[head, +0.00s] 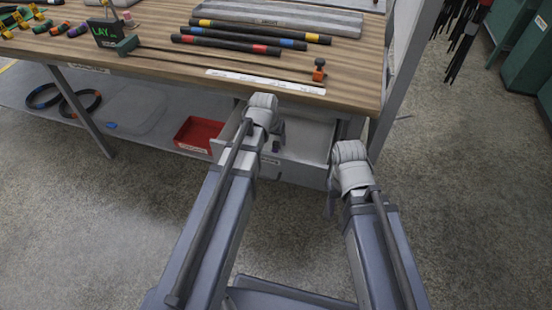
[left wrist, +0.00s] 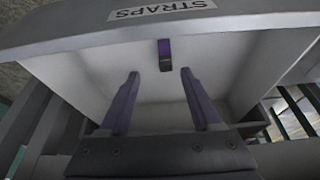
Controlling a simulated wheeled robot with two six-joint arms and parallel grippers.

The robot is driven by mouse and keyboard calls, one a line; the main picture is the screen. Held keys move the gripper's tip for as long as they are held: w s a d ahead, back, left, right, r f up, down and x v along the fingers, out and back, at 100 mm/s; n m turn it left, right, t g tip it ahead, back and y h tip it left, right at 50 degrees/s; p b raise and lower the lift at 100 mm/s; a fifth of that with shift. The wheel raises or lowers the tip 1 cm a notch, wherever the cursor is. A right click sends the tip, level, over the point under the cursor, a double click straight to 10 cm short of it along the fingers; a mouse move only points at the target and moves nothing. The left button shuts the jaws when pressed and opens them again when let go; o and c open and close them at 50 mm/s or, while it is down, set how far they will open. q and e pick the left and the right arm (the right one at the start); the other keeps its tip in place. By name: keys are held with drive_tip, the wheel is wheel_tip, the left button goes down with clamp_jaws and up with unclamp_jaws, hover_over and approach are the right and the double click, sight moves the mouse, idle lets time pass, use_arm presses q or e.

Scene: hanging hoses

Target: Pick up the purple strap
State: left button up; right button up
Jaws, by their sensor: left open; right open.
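The small purple strap (left wrist: 165,55) lies in an open drawer, close to its front wall, which carries a STRAPS label (left wrist: 160,8). A small dark purple spot in the drawer in the head view (head: 276,146) looks like the same strap. My left gripper (left wrist: 159,74) is over the drawer, open and empty. Its two fingers point toward the strap, which shows just beyond and between the tips. In the head view my left wrist hides most of that gripper. My right gripper (head: 331,205) hangs to the right of the drawer; its jaws are mostly hidden by the wrist.
The drawer (head: 305,140) is pulled out under a wooden workbench (head: 130,60). Hoses (head: 225,44), a ruler (head: 265,82) and a rod lie on the bench. A red bin (head: 200,134) and black rings (head: 82,102) sit on the lower shelf. The floor at the right is clear.

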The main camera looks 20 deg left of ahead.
sight(275, 144)
use_arm(q)
drive_tip(key=w+f+b, duration=0.1)
drive_tip(key=w+a+f+b, duration=0.1)
drive_tip(key=f, duration=0.1)
drive_tip(key=shift+a+f+b, duration=0.1)
drive_tip(key=shift+f+b, duration=0.05)
drive_tip(key=shift+b, duration=0.15)
drive_tip(key=b+x, duration=0.5)
drive_tip(key=shift+w+d+f, duration=0.2)
drive_tip(key=shift+w, duration=0.15)
drive_tip(key=shift+r, duration=0.1)
use_arm(e)
wheel_tip(275, 144, down, 8)
drive_tip(key=shift+f, duration=0.2)
drive_tip(key=shift+d, duration=0.1)
use_arm(q)
clamp_jaws()
